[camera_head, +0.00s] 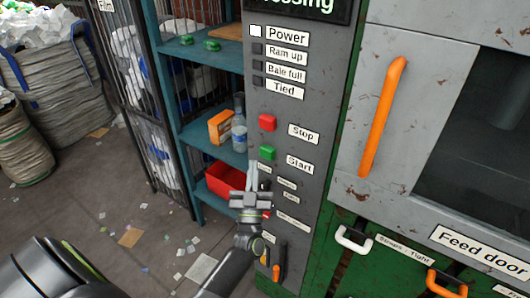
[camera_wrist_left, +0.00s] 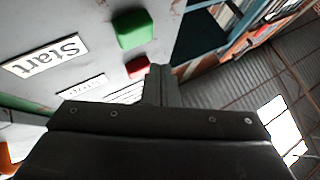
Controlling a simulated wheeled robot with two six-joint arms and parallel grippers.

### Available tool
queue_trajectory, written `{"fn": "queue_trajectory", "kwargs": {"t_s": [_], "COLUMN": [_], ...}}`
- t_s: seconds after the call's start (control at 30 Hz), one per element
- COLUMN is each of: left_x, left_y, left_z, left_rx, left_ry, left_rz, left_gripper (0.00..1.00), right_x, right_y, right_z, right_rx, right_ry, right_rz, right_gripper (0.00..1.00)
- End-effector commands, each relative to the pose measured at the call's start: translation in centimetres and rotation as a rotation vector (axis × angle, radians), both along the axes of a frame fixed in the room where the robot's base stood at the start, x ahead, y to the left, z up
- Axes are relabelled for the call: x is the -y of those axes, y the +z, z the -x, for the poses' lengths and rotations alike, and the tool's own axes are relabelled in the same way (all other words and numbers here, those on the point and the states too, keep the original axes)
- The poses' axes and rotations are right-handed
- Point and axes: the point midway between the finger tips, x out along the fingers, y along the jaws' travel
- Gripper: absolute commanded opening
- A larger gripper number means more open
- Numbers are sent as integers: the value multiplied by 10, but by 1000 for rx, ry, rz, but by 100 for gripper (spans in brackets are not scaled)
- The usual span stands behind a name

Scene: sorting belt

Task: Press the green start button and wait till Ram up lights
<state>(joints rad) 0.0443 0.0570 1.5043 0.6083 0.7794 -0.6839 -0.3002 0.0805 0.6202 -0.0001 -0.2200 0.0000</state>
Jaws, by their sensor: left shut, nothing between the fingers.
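The green start button (camera_head: 267,152) sits on the grey control panel beside the Start label (camera_head: 299,164). In the left wrist view the green button (camera_wrist_left: 133,28) stands above the fingertips, with the red stop button (camera_wrist_left: 138,67) nearer the fingers. My left gripper (camera_head: 253,168) is shut and empty, its tips just below and left of the green button in the head view; I cannot tell if they touch the panel. The Ram up lamp (camera_head: 257,49) is dark, and the Power lamp (camera_head: 256,31) is lit white. My right gripper is not in view.
The red stop button (camera_head: 267,122) is above the green one. Left of the panel is a blue shelf (camera_head: 213,61) with a bottle (camera_head: 239,124) and a red bin (camera_head: 224,178). An orange door handle (camera_head: 383,116) stands out at the right.

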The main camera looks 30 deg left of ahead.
Motion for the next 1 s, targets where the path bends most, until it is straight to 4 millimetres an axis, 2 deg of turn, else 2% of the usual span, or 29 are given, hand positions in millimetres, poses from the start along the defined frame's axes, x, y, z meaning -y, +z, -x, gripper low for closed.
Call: {"fn": "queue_trajectory", "kwargs": {"t_s": [0.3,1.0], "left_x": [-2,-2], "left_y": [1,0], "left_z": [27,28], "left_rx": [1,1], "left_ry": [0,0], "left_rz": [0,0], "left_gripper": [0,0], "right_x": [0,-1], "right_y": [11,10], "right_z": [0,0], "right_rx": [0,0], "right_ry": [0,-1], "right_rz": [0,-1], "right_gripper": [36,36]}}
